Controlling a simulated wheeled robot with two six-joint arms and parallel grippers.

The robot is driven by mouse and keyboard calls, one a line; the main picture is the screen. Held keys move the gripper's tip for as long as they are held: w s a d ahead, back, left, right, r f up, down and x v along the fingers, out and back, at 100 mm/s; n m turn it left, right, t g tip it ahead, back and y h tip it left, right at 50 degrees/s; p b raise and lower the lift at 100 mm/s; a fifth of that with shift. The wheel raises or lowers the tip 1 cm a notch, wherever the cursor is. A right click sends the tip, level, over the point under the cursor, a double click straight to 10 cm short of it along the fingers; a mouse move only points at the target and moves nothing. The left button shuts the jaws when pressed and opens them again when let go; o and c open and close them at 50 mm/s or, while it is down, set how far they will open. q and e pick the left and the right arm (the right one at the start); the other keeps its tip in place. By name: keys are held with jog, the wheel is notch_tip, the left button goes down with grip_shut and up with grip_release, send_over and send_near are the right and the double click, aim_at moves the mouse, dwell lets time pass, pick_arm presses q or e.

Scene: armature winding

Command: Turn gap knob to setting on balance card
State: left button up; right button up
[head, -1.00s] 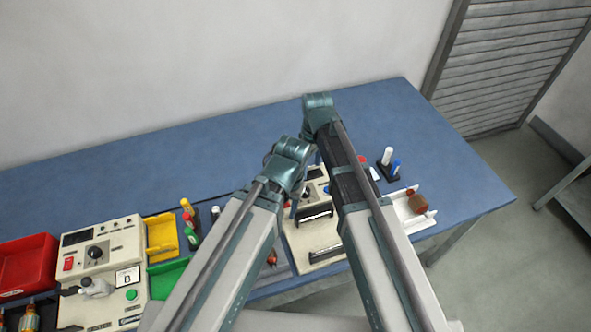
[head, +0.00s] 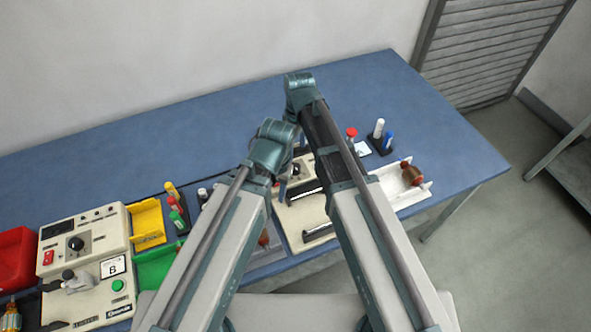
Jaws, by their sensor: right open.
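A dark round knob (head: 296,170) shows partly on the beige unit (head: 290,222) in the middle, between my arms. Another black knob (head: 76,243) is on the beige machine at left. I cannot tell from labels which is the gap knob. A white card (head: 115,267) with a letter like "B" is on the left machine. My right gripper (head: 284,186) is mostly hidden by the arms, open, near the middle unit. My left gripper is hidden behind its arm.
A yellow bin (head: 147,223), green bin (head: 160,266) and red bin (head: 14,260) stand around the left machine. Several coloured bottles (head: 176,208) stand beside it. A white tray (head: 410,193) holds a copper-coloured armature (head: 412,174) at right. The back of the blue table (head: 200,130) is clear.

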aim_at(295, 166)
jog(key=f+b, duration=0.3)
jog(key=f, duration=0.1)
jog(key=f+b, duration=0.4)
jog(key=shift+s+a+f, duration=0.15)
jog(key=shift+s, duration=0.05)
grip_shut()
jog(key=m, duration=0.4)
jog(key=shift+m, duration=2.6)
